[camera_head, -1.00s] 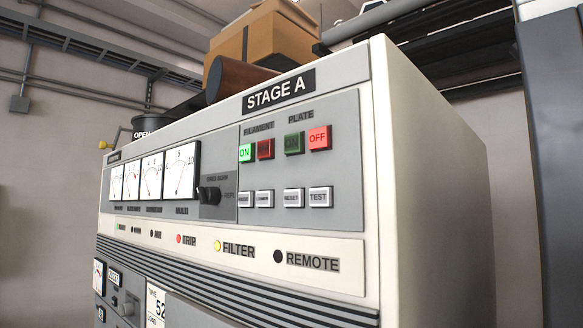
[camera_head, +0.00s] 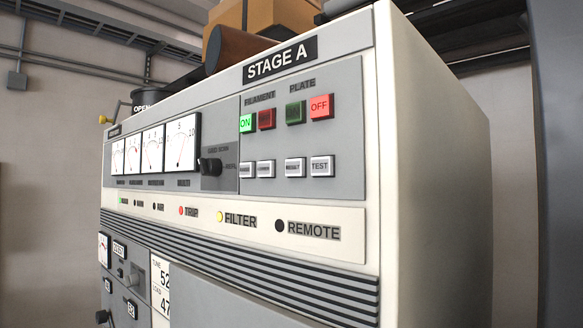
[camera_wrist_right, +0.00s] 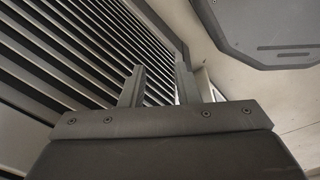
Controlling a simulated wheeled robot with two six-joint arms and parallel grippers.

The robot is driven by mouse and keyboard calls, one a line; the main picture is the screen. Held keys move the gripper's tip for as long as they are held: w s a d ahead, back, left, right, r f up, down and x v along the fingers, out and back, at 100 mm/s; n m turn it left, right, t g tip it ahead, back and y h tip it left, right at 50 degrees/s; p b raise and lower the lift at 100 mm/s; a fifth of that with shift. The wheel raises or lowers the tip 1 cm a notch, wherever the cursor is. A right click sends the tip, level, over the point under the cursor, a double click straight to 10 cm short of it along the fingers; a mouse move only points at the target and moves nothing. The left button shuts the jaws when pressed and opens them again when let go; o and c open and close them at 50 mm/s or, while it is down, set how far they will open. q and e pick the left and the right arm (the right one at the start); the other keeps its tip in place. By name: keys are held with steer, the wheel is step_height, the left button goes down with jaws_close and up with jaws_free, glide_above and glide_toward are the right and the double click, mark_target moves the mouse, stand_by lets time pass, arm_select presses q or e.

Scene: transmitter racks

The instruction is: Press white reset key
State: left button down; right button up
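The rack marked STAGE A (camera_head: 437,170) fills the middle and right of the head view. A row of small white keys sits under the lit FILAMENT and PLATE buttons. The third white key (camera_head: 295,168) appears to read RESET, though its lettering is blurred. The white TEST key (camera_head: 321,166) is just right of it. Neither gripper shows in the head view. In the right wrist view my right gripper (camera_wrist_right: 159,84) has its two fingers apart with nothing between them. It points toward dark slats, and no key shows there.
Two more white keys (camera_head: 256,169) lie to the left, near a black rotary knob (camera_head: 210,167). The green ON button (camera_head: 247,123) and red OFF button (camera_head: 321,107) are above. Dark louvre slats (camera_wrist_right: 60,60) and a dark rounded panel (camera_wrist_right: 265,30) show in the wrist view.

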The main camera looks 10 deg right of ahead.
jaws_close()
stand_by(1.4)
